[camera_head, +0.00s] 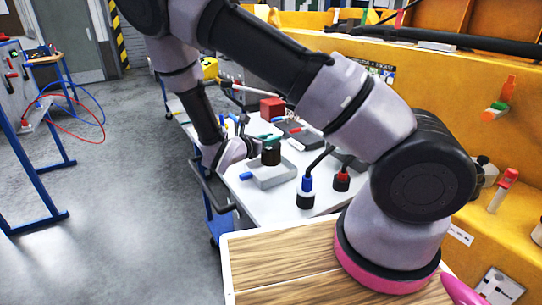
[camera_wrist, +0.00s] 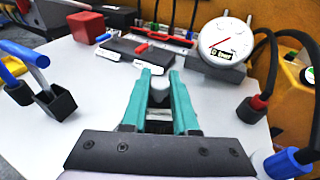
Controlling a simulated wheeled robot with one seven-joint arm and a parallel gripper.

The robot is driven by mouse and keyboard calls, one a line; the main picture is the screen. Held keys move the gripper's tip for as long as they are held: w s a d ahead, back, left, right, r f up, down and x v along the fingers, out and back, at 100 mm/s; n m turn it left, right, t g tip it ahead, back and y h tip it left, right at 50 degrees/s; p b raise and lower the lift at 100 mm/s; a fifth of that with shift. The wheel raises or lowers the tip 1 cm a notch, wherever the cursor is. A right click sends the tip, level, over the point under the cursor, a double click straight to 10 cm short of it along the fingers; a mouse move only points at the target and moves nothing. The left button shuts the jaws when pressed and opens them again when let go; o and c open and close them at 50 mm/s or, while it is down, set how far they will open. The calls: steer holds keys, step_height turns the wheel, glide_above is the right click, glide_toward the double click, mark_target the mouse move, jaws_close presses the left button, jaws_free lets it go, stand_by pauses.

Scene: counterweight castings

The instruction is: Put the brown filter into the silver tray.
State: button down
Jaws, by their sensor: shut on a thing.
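The brown filter (camera_head: 271,156) is a dark upright cylinder in the head view, held just below the teal fingers of my gripper (camera_head: 265,140). The silver tray (camera_head: 288,178) is a shallow grey tray on the white worktop, and the filter shows over its area. I cannot tell whether the filter's bottom touches the tray floor. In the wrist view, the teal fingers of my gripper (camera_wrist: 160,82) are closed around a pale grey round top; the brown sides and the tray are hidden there.
Blue (camera_head: 306,192) and red (camera_head: 341,179) capped cabled plugs stand right of the tray. A red block (camera_head: 272,108) and a flat dark case (camera_wrist: 138,50) lie behind. A round dial gauge (camera_wrist: 226,40) stands at the back right. A dark square holder (camera_wrist: 58,102) is at left.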

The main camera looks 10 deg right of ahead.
mark_target(271, 152)
steer(key=shift+f, duration=2.4)
steer(key=shift+f, duration=0.15)
steer(key=c, duration=0.7)
jaws_free()
